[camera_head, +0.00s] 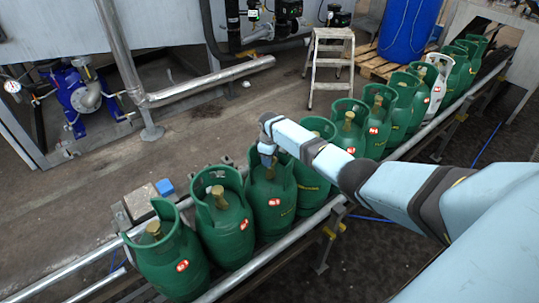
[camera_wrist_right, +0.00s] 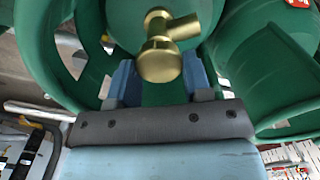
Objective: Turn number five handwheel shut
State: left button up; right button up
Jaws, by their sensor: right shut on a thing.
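A row of green gas cylinders stands on the conveyor, each with a brass valve inside its collar. My right gripper (camera_head: 268,158) reaches into the collar of the third cylinder (camera_head: 272,203) from the near end. In the wrist view a brass valve (camera_wrist_right: 160,58) with a round knob sits between the two blue fingers of my right gripper (camera_wrist_right: 160,78), and the gripper is shut on it. In the head view the arm's tip partly hides this valve. No number five can be read on the cylinders. My left gripper is not in view.
Neighbouring cylinders (camera_head: 225,232) stand close on both sides. One white cylinder (camera_head: 437,80) is farther along the row. Metal conveyor rails (camera_head: 225,287) run beside them. A step stool (camera_head: 330,62), a blue drum (camera_head: 408,28) and a blue pump (camera_head: 76,92) stand behind.

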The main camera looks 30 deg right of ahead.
jog(key=shift+m, duration=0.5)
jog(key=shift+d, duration=0.1)
jog(key=o, duration=0.9)
jog(key=shift+o, duration=0.2)
notch_tip(320, 180, up, 14)
jog(key=p, duration=0.1)
